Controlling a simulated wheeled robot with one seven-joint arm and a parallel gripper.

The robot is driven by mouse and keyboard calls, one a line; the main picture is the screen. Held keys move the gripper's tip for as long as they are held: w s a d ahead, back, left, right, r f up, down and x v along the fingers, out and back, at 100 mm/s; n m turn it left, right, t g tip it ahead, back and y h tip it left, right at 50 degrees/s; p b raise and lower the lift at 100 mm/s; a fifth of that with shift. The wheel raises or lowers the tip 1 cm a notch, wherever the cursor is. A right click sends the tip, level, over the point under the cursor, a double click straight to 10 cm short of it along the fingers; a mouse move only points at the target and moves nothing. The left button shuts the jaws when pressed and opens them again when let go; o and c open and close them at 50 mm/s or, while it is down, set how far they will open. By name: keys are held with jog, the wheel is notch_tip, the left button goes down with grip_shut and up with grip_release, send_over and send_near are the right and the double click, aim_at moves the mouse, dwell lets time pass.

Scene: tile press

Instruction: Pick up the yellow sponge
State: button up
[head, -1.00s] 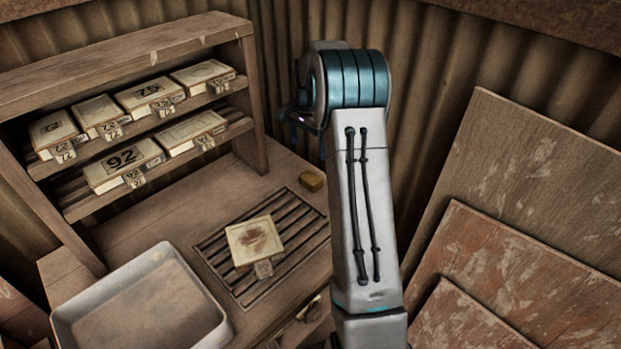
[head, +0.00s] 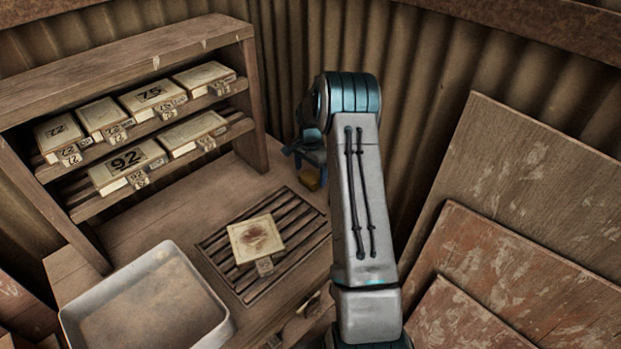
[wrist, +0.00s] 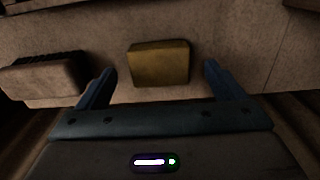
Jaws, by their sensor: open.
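The yellow sponge (wrist: 158,63) is a small block lying on the wooden bench top. In the wrist view it lies between and slightly beyond the two blue fingers of my gripper (wrist: 160,80), which are open and empty. In the head view the sponge (head: 309,180) shows at the back right of the bench, past the slatted rack, partly covered by my gripper (head: 308,166). My gripper is close above the sponge; whether it touches cannot be told.
A slatted rack (head: 219,265) holds a stained tile (head: 256,238). A pale tray (head: 82,318) stands at the front left. A shelf unit (head: 257,125) with several numbered tiles is behind. Corrugated wall (head: 420,100) is close behind my arm. Boards (head: 540,190) lean at right.

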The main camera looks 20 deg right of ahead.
jog(key=shift+f, duration=1.4)
jog(key=c, duration=1.1)
jog(key=shift+o, duration=0.2)
jog(key=shift+r, duration=0.45)
jog(key=r, duration=0.1)
jog(key=r+b, duration=0.1)
jog(key=d+r, duration=0.1)
jog(key=shift+s+r, duration=0.35)
jog(key=shift+s, duration=0.05)
jog(key=s+d+r+b, duration=0.2)
jog(key=s+d+r, duration=0.4)
jog(key=s+d, duration=0.1)
jog(key=shift+s+r+b, duration=0.2)
jog(key=shift+s+b, duration=0.15)
jog(key=shift+s, duration=0.1)
jog(key=shift+o, duration=0.5)
